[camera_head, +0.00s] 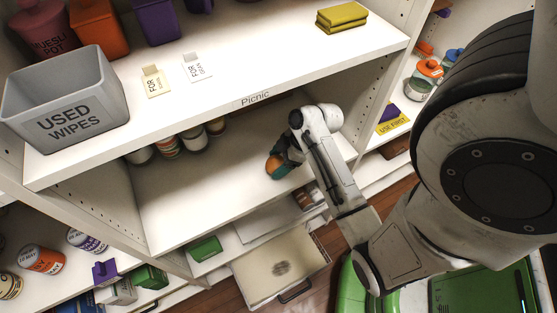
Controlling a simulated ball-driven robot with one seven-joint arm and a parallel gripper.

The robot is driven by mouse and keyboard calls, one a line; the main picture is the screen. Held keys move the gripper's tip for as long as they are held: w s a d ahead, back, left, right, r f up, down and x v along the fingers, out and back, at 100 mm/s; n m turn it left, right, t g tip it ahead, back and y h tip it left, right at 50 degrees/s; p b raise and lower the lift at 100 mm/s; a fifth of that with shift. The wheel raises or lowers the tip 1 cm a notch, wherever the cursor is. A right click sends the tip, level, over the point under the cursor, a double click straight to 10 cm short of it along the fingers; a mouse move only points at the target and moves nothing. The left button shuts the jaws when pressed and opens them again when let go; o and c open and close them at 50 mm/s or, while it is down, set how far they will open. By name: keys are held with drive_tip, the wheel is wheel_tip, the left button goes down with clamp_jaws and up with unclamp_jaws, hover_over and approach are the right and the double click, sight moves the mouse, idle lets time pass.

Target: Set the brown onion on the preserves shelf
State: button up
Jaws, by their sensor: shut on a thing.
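My gripper (283,164) is at the end of my arm, inside the shelf bay below the board marked "Picnic" (256,98). It is shut on a small rounded orange-brown thing, the brown onion (273,163), partly hidden by the dark fingers. A teal patch shows at its lower side. The onion is over the right half of a white shelf (190,195); I cannot tell whether it touches the board. Several jars or cans (167,147) stand at the back left of this shelf. No label reading "preserves" is legible.
The shelf's middle and front left are bare. The upper board carries a grey "USED WIPES" bin (68,105), two tent cards and yellow folded cloths (341,17). An open drawer (278,268) juts out below. Jars (426,78) stand in the right bay.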

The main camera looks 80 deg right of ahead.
drive_tip(key=shift+f, duration=0.2)
drive_tip(key=o, duration=1.1)
drive_tip(key=v, duration=1.2)
drive_tip(key=w+a+f+g, duration=0.1)
drive_tip(key=a, duration=0.2)
drive_tip(key=w+a+f+m+g, duration=0.1)
drive_tip(key=w+a, duration=0.1)
drive_tip(key=a, duration=0.2)
drive_tip(key=w+a+f+m+g, duration=0.1)
drive_tip(key=a+f, duration=0.1)
drive_tip(key=a, duration=0.1)
drive_tip(key=shift+w+a+g, duration=0.15)
drive_tip(key=shift+a+g, duration=0.05)
drive_tip(key=shift+g, duration=0.2)
drive_tip(key=a+f+m+g+h, duration=0.1)
drive_tip(key=a+m+h, duration=0.1)
drive_tip(key=a, duration=0.8)
drive_tip(key=shift+a+f, duration=0.2)
drive_tip(key=shift+a, duration=0.15)
